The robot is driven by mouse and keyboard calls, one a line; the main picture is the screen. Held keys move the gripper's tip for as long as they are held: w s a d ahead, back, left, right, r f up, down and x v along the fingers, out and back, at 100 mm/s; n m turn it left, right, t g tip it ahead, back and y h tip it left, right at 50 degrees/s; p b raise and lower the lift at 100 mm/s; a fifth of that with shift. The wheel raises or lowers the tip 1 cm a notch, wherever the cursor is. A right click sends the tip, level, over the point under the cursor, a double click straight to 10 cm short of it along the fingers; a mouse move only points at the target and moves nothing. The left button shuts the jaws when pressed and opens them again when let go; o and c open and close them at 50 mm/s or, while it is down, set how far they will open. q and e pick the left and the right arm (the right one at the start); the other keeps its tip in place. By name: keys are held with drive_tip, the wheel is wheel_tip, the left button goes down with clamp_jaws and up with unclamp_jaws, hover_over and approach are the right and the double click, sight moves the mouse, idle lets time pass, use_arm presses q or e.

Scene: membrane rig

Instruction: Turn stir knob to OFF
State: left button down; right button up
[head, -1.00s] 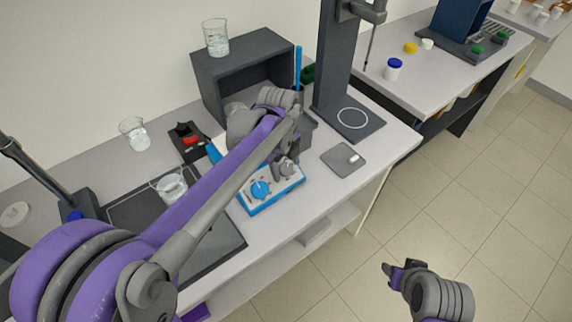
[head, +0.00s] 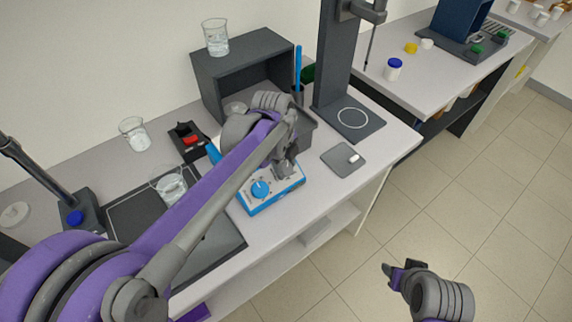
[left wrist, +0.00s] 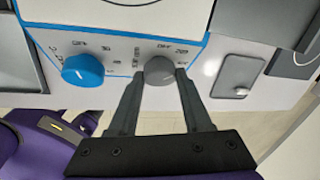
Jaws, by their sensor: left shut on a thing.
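The blue-and-white stirrer unit (head: 272,197) stands on the bench, with a blue knob (head: 261,189) on its front panel. In the left wrist view a grey knob (left wrist: 158,71) sits to the right of the blue knob (left wrist: 83,70), with small printed labels around both. I cannot read the grey knob's pointer. My left gripper (left wrist: 160,76) has its two fingers on either side of the grey knob, shut on it. In the head view my left gripper (head: 286,171) hides this knob. My right gripper (head: 391,272) hangs over the floor, away from the bench.
A flat grey pad with a small white piece (head: 343,159) lies right of the stirrer. A dark stand (head: 346,124) and an open dark box (head: 217,87) stand behind. Beakers (head: 134,134) are at the left. Open floor lies right of the bench.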

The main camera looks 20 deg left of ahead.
use_arm(q)
drive_tip(key=n+t, duration=0.2)
drive_tip(key=n, duration=0.1)
drive_tip(key=shift+s+a+h, duration=0.1)
drive_tip(key=shift+s+h, duration=0.1)
drive_tip(key=shift+h, duration=0.1)
drive_tip(key=shift+s+f+n+t+b, duration=0.1)
drive_tip(key=shift+n+t+b, duration=0.2)
drive_tip(key=shift+n+t, duration=1.05)
drive_tip(key=shift+n+g, duration=0.25)
drive_tip(key=shift+n, duration=0.3)
drive_tip(key=shift+c, duration=1.7)
unclamp_jaws()
drive_tip(key=p+v, duration=0.1)
drive_tip(key=v, duration=1)
drive_tip(key=shift+f, duration=0.15)
